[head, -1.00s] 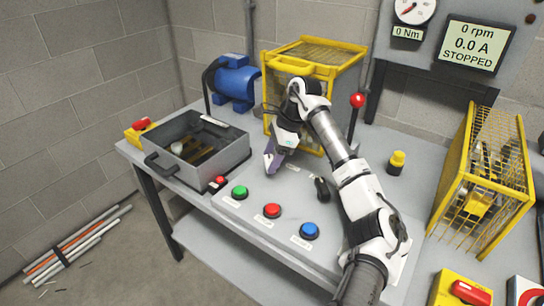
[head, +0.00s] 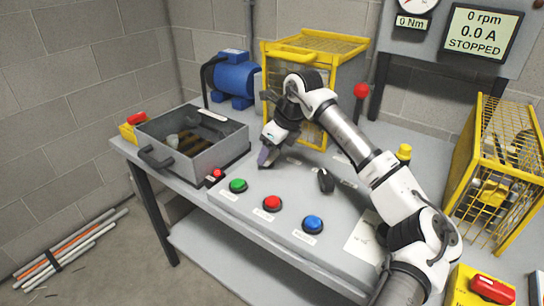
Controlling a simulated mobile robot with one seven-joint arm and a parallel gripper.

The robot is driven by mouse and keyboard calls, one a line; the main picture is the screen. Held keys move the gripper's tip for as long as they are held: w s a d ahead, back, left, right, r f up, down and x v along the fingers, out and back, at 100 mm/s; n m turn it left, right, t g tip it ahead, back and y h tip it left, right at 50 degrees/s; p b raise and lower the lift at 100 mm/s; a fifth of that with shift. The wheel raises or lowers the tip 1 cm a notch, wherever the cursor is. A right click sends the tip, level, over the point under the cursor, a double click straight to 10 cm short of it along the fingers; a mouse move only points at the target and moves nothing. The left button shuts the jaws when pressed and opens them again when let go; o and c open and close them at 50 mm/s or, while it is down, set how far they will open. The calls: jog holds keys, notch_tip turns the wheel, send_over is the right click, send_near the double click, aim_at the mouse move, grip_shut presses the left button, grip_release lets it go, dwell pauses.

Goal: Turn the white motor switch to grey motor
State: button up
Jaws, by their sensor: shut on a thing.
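My gripper (head: 264,158) points down at the grey control panel (head: 290,186), behind the green and red buttons. A blue motor (head: 235,80) stands at the back left of the bench. Part of a grey body (head: 258,82) shows beside it. The wall display (head: 475,38) reads 0 rpm, 0.0 A, STOPPED.
Green (head: 237,185), red (head: 272,202) and blue (head: 312,223) buttons line the panel front. A black knob (head: 325,181) and a red-balled lever (head: 361,91) are to the right. A yellow cage (head: 312,50) stands behind; an open grey box (head: 190,140) is left.

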jog(key=m+h+b, duration=0.1)
jog(key=m+b, duration=0.1)
jog(key=m+t+b, duration=0.1)
jog(key=m+b, duration=0.1)
jog(key=m, duration=0.1)
jog(key=shift+s+f+m+h, duration=0.1)
jog(key=shift+f+m+h, duration=0.1)
jog(key=shift+m+h, duration=0.15)
jog(key=shift+a+r+m+t+h+b, duration=0.15)
jog(key=shift+m+h+b, duration=0.25)
jog(key=shift+m+b, duration=0.45)
jog(key=shift+m+t+h+b, duration=0.25)
jog(key=shift+m+h+b, duration=0.1)
jog(key=shift+m+b, duration=0.45)
jog(key=shift+m, duration=0.3)
jog(key=o, duration=1)
jog(key=v, duration=1.4)
jog(key=shift+s, duration=0.1)
